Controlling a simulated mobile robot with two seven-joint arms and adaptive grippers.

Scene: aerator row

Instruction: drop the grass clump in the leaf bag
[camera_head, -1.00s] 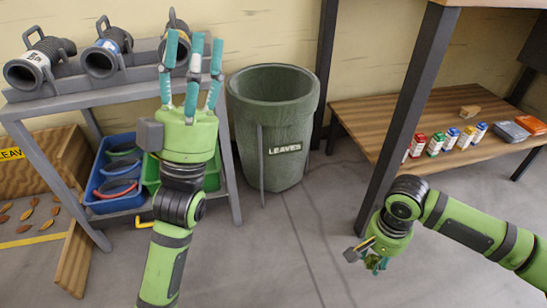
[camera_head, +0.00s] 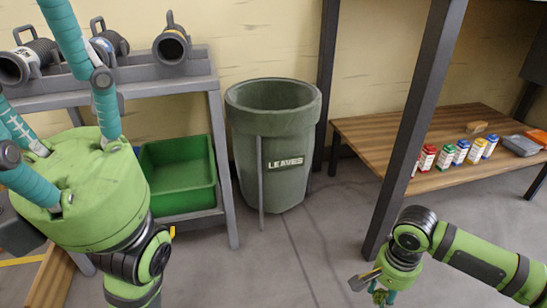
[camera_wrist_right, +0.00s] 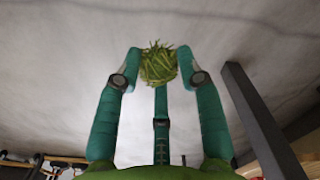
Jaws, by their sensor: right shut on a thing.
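The leaf bag (camera_head: 250,140) is a tall dark green, open-topped container marked LEAVES, upright on the floor in the middle of the head view. My right gripper (camera_head: 381,291) is low at the right of it, well apart from the bag and below its rim. It is shut on the grass clump (camera_wrist_right: 159,63), a ragged green tuft between the teal fingertips in the right wrist view. In the head view the clump is small and mostly hidden. My left gripper (camera_head: 45,100) is large and close at the left, its fingers spread, with nothing seen between them.
A grey rack (camera_head: 160,86) with black hose-like parts on top and a green bin (camera_head: 178,165) below stands left of the bag. A wooden bench (camera_head: 370,135) holds several small cartons at the right.

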